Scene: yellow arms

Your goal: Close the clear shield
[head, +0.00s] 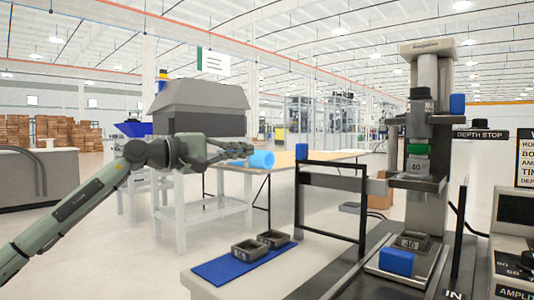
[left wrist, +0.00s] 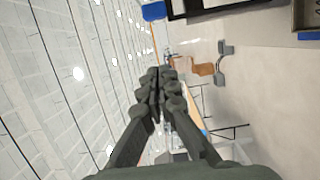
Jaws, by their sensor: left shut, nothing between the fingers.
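The clear shield (head: 331,207) is a see-through panel in a black frame. It stands swung out to the left of the grey press (head: 428,160), with a blue knob (head: 301,151) on top of its left post. In the left wrist view, a blue piece (left wrist: 153,11) beside a dark frame at the top edge looks like this knob. My left gripper (head: 232,151) is left of the shield, about level with the knob in the picture, and apart from it. Its fingers (left wrist: 160,75) are together and empty. My right gripper is not in view.
A white table (head: 300,270) holds a blue mat (head: 215,271) with two grey trays (head: 272,238). A blue block (head: 396,261) sits at the press base. A control box (head: 512,245) stands at the right. A light blue cylinder (head: 262,160) lies on the table behind my gripper.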

